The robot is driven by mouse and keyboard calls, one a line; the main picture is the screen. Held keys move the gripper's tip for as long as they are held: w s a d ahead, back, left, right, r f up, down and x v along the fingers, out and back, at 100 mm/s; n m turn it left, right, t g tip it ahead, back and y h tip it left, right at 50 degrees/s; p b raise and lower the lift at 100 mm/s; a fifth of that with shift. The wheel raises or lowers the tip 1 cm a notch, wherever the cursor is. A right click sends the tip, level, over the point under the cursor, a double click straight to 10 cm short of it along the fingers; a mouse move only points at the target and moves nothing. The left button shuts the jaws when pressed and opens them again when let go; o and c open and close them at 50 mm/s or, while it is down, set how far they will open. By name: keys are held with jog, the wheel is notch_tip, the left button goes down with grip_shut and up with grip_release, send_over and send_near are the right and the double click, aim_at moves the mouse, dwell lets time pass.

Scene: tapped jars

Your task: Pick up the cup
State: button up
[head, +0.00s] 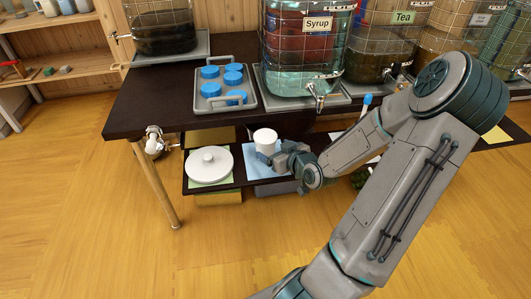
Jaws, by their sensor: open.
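A white cup (265,136) stands upright on a light blue mat (255,169) on the lower shelf, below the front of the dark table. My gripper (275,157) is at the cup's front right, close to its lower part. The jaws are open. A dark blue patch shows at the cup's lower side; I cannot tell whether it is part of the cup or a fingertip. I cannot tell whether the fingers touch the cup.
A white round lid (209,162) lies left of the cup. Above, a tray (224,101) with blue round pieces and several tapped jars, one labelled Syrup (305,60), stand on the dark table (140,105). The table edge overhangs near my arm. Floor on the left is clear.

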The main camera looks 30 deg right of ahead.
jog(key=b+x, duration=0.2)
jog(key=x, duration=0.4)
jog(key=shift+a+r, duration=0.15)
jog(key=c, duration=1.1)
